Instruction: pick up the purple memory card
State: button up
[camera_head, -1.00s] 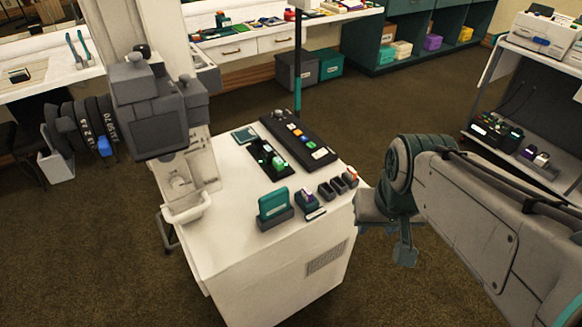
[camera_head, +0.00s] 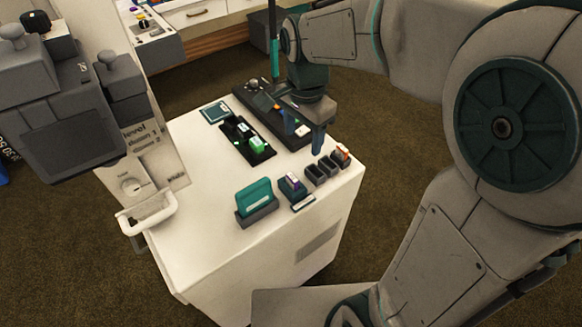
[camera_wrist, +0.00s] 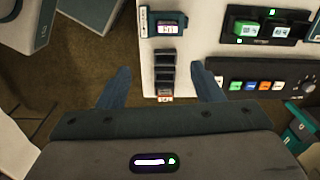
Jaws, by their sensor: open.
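The purple memory card (camera_head: 293,179) sits in a small dark teal holder near the front of the white cabinet top, with its pale label up. It also shows in the wrist view (camera_wrist: 167,28), top middle. My gripper (camera_head: 303,137) is open and empty above the right side of the cabinet top, behind and a little right of the card. In the wrist view my two blue fingers (camera_wrist: 160,70) are spread wide, with the card beyond them and not between them.
Small dark bins (camera_head: 323,167) stand right of the card. A teal block in a grey stand (camera_head: 256,203) is at its left. Behind are a black charger with green pieces (camera_head: 247,139) and a dark button panel (camera_head: 262,102). A grey-screened machine (camera_head: 70,135) stands left.

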jog(key=w+a+f+m, duration=0.1)
jog(key=b, duration=0.1)
send_over(292, 177)
jog(key=f, duration=0.8)
jog(key=shift+w+d+f, duration=0.1)
jog(key=shift+d+f, duration=0.15)
jog(key=shift+d, duration=0.1)
jog(key=f, duration=0.5)
jog(key=shift+a+f, duration=0.1)
jog(key=shift+a, duration=0.25)
jog(key=c, duration=1.1)
jog(key=shift+c, duration=0.2)
